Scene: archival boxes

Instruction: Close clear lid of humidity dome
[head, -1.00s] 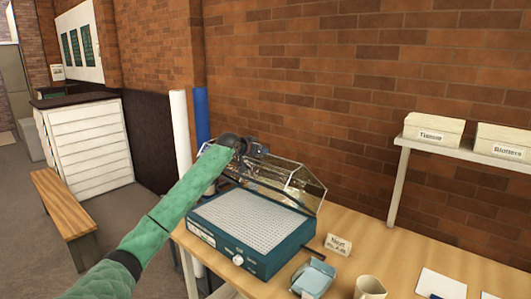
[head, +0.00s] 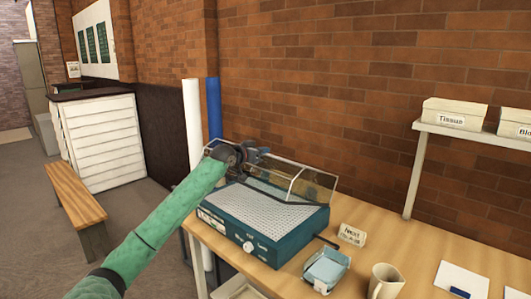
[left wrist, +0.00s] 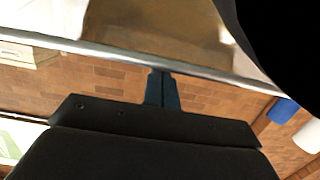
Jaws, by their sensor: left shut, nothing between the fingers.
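The humidity dome's teal base (head: 285,246) with a white perforated top stands on the wooden table. Its clear, metal-edged lid (head: 312,185) is raised and tilted above the back of the base. My left gripper (head: 262,153) is at the lid's upper left part, its fingers shut and empty. In the left wrist view, the shut fingers (left wrist: 162,90) point at the lid's metal edge (left wrist: 205,70), which crosses just beyond or at the fingertips; I cannot tell whether they touch. My right gripper is not in view.
A small label card (head: 352,234), a light-blue tray (head: 326,268) and a beige mug (head: 385,281) stand right of the base. White and blue rolls (head: 214,105) stand behind left. A shelf (head: 470,134) with boxes is at right.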

